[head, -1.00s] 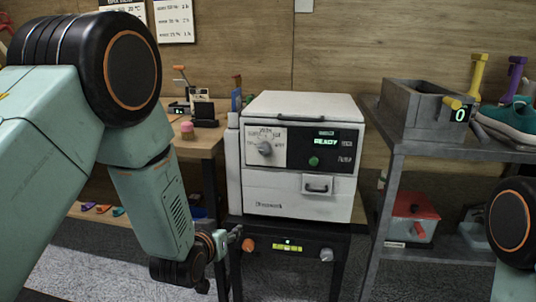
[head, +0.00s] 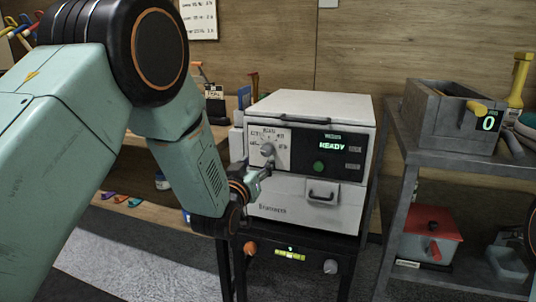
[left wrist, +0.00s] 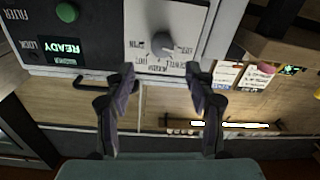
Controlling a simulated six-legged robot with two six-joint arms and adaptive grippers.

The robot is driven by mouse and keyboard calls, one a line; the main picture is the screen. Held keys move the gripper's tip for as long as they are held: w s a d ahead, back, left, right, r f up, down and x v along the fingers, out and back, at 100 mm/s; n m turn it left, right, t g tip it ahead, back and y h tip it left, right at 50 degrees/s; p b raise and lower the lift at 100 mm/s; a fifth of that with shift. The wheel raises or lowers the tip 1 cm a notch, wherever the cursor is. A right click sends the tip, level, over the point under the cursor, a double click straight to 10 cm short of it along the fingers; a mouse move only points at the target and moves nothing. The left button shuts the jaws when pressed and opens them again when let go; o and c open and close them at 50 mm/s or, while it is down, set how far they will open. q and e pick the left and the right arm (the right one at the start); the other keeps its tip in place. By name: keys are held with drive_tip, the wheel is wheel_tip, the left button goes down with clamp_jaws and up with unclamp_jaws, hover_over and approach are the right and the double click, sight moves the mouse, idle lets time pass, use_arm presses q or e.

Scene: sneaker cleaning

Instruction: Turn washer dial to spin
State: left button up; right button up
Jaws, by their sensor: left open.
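The white washer (head: 285,203) stands on a dark stand, its lid closed and its display reading READY. Its dial (head: 267,149) is a grey knob on a white panel at the upper left of the front. In the left wrist view, which is upside down, the dial (left wrist: 163,41) sits beyond the fingertips, roughly between them sideways. My left gripper (head: 262,171) is just below the dial in the head view. In the left wrist view the gripper (left wrist: 163,75) is open and empty, apart from the dial. My right gripper is not in view.
A green button (head: 319,167) and a drawer handle (head: 323,192) are on the washer's front. A metal shelf (head: 408,180) stands close on the right, holding a grey bin (head: 440,130) and a red-lidded box (head: 428,245). A wooden bench is behind my left arm.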

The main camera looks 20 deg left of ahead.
sight(265, 150)
use_arm(q)
drive_tip(key=w+b, duration=0.1)
drive_tip(key=w, duration=0.4)
drive_tip(key=shift+w+a+f+b, duration=0.1)
drive_tip(key=shift+w+f+b, duration=0.1)
drive_tip(key=shift+b, duration=0.2)
drive_tip(key=shift+w+a+r, duration=0.15)
drive_tip(key=shift+w+a, duration=0.05)
drive_tip(key=shift+w, duration=0.35)
drive_tip(key=shift+w+d, duration=0.15)
drive_tip(key=shift+w, duration=0.15)
drive_tip(key=shift+c, duration=0.3)
drive_tip(key=c, duration=1.1)
